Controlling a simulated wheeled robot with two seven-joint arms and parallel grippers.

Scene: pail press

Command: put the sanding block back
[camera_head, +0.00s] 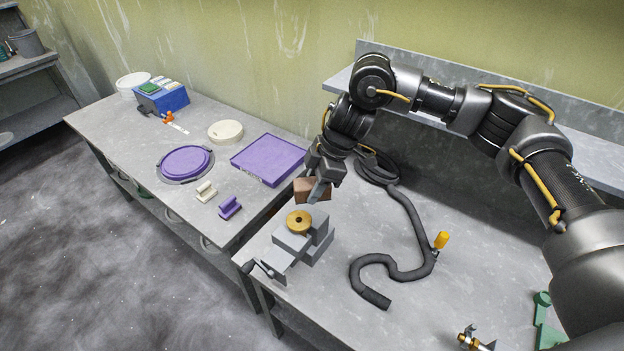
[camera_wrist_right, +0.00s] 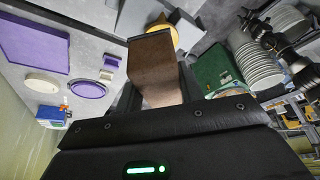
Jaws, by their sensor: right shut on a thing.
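The brown sanding block (camera_head: 307,187) is held in my right gripper (camera_head: 318,190), above the bench just behind the grey vise (camera_head: 318,240). In the right wrist view the sanding block (camera_wrist_right: 152,68) stands out between the fingers, which are shut on it. The block looks raised off the surface, but I cannot tell how far. My left gripper is in neither view.
A purple tray (camera_head: 268,158), a purple lid (camera_head: 185,162), a cream disc (camera_head: 226,130), two small holders and a blue box (camera_head: 163,98) occupy the left table. A black hose (camera_head: 408,222) lies right of the vise. A yellow-handled tool (camera_head: 441,241) stands beside it. A shelf (camera_head: 470,110) runs behind.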

